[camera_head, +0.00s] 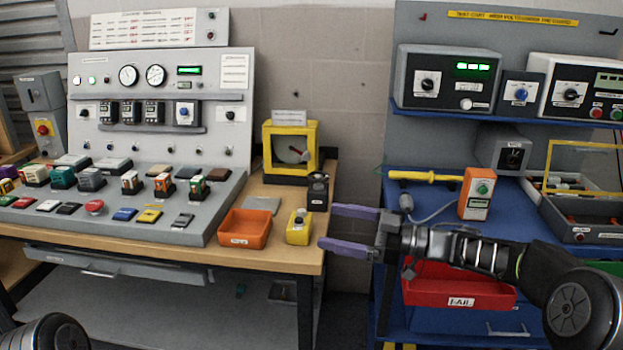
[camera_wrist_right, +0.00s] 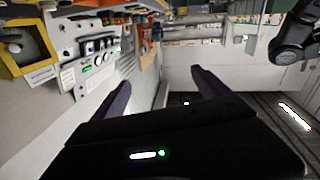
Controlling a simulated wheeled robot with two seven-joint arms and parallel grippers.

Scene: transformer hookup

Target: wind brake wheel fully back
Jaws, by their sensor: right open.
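A yellow-framed box (camera_head: 267,153) stands at the right rear of the wooden bench. The box also shows at the upper left of the right wrist view (camera_wrist_right: 45,64). My right gripper (camera_head: 345,228) reaches left from the right side, with purple fingers spread and nothing between them. It is in front of the gap between the benches, apart from the box. The right wrist view shows both fingers apart (camera_wrist_right: 160,79). My left gripper is out of view.
An orange tray (camera_head: 245,228), a small yellow box (camera_head: 299,228) and a black knobbed device (camera_head: 317,192) sit near the wooden bench's right edge. An orange tester (camera_head: 477,193) stands on the blue bench. A red bin (camera_head: 460,289) is below my right forearm.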

